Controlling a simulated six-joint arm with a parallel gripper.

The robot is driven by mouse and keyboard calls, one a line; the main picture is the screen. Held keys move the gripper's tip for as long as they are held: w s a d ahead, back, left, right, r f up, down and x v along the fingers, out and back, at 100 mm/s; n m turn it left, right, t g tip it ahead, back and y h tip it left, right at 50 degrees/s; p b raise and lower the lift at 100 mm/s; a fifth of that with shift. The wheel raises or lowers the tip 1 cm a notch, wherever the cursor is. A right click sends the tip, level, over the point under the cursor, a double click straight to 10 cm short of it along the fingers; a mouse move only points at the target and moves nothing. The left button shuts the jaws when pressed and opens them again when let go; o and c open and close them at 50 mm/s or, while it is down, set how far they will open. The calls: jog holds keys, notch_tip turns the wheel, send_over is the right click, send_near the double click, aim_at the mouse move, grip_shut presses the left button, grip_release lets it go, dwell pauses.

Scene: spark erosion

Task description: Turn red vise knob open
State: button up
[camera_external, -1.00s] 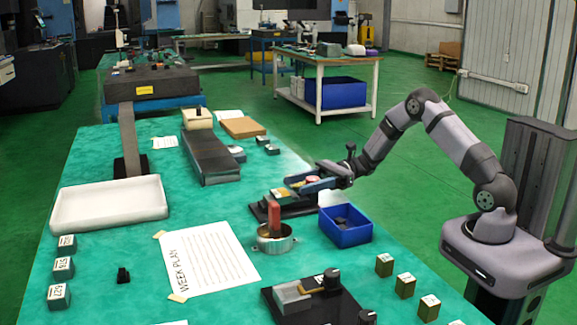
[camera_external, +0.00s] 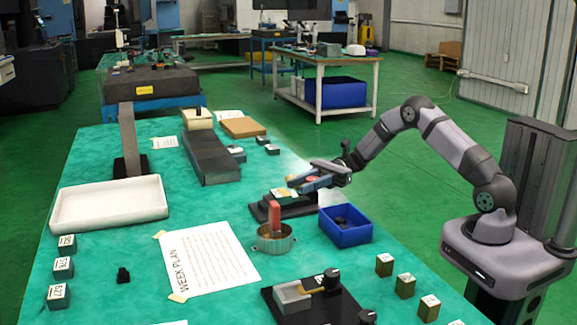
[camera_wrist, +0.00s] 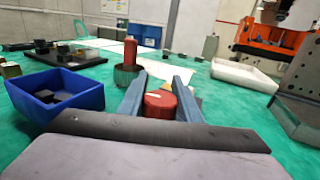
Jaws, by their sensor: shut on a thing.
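The black vise (camera_external: 265,212) stands on the green table near its right edge, with a light part in its jaws. My gripper (camera_external: 298,183) is over the vise, fingers pointing left across it. In the wrist view the round red knob (camera_wrist: 160,103) with a white mark sits between the two blue-grey fingers of my gripper (camera_wrist: 160,82). The fingers are on both sides of the knob, shut on it. In the external view the knob is mostly hidden by the fingers. The vise body is mostly hidden in the wrist view.
A blue bin (camera_external: 345,236) with dark pieces stands close to the vise on the near side. A metal cup with a red upright cylinder (camera_external: 275,217) stands just beyond the fingertips. A white tray (camera_external: 110,205) lies left.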

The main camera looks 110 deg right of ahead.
jog(key=shift+s+a+n+g+y+b, duration=0.2)
jog(key=shift+n+g+y, duration=0.45)
jog(key=shift+y, duration=0.25)
jog(key=shift+s+a+n+g+y+b, duration=0.1)
jog(key=shift+a+n+g+y, duration=0.1)
jog(key=shift+n+g+y, duration=0.5)
jog(key=shift+s+a+n+g+y+b, duration=0.1)
jog(key=shift+a+n+g+y, duration=0.2)
jog(key=shift+n+y, duration=0.65)
jog(key=shift+y, duration=0.35)
jog(key=o, duration=1.1)
jog(key=shift+r, duration=5.05)
